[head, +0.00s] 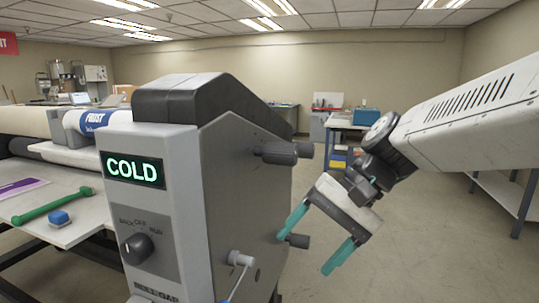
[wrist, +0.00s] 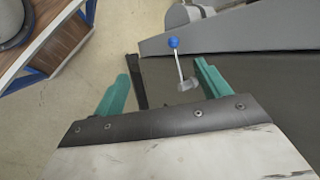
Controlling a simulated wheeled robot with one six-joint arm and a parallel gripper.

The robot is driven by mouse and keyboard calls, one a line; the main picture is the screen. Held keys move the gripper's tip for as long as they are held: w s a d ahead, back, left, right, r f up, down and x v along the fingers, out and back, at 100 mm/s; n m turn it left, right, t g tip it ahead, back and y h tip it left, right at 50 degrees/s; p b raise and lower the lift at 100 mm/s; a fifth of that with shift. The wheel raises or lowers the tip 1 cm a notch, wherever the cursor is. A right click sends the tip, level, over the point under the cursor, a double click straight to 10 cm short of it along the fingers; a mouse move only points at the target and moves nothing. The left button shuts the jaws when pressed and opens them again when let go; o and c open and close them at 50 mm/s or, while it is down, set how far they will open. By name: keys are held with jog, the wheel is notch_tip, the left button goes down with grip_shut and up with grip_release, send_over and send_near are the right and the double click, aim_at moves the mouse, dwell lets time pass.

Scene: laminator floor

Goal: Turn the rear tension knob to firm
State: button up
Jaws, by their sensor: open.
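The laminator (head: 230,150) fills the middle of the head view, its grey side plate facing my arm. Another dark knob (head: 298,241) shows lower, partly behind a finger. I cannot tell which is the rear tension knob, and no setting mark is readable. My gripper (head: 303,255) is open and empty, teal fingers pointing down beside the side plate. In the wrist view its fingers (wrist: 161,69) are apart, with a blue-balled lever (wrist: 174,44) seen beyond them.
The lever's pale hub (head: 240,259) sits low on the side plate. The front panel has a COLD display (head: 132,169) and a selector knob (head: 137,248). Open floor lies right.

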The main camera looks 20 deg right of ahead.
aim_at(296, 155)
jog(key=w+d+r+m+t+y, duration=0.2)
jog(key=w+d+r+m+t, duration=0.1)
jog(key=w, duration=0.4)
jog(key=w+d+r+m+t+y, duration=0.2)
jog(key=w+d+m+t, duration=0.1)
jog(key=w, duration=0.4)
jog(key=w+d+r+m+t+y, duration=0.2)
jog(key=w+d+r+m+y, duration=0.1)
jog(key=w, duration=0.4)
jog(key=shift+w+r+t, duration=0.35)
jog(key=shift+w+t, duration=0.05)
jog(key=shift+w+d+f+m+t, duration=0.25)
jog(key=shift+w+f+m, duration=0.15)
jog(key=shift+w+m, duration=0.15)
jog(key=shift+w+d+f+m+t, duration=0.1)
jog(key=shift+w+f+m+t, duration=0.15)
jog(key=shift+w+f+m, duration=0.25)
jog(key=shift+w+a, duration=0.1)
jog(key=shift+w, duration=0.05)
jog(key=x, duration=0.7)
jog(key=shift+a, duration=0.15)
jog(key=c, duration=1)
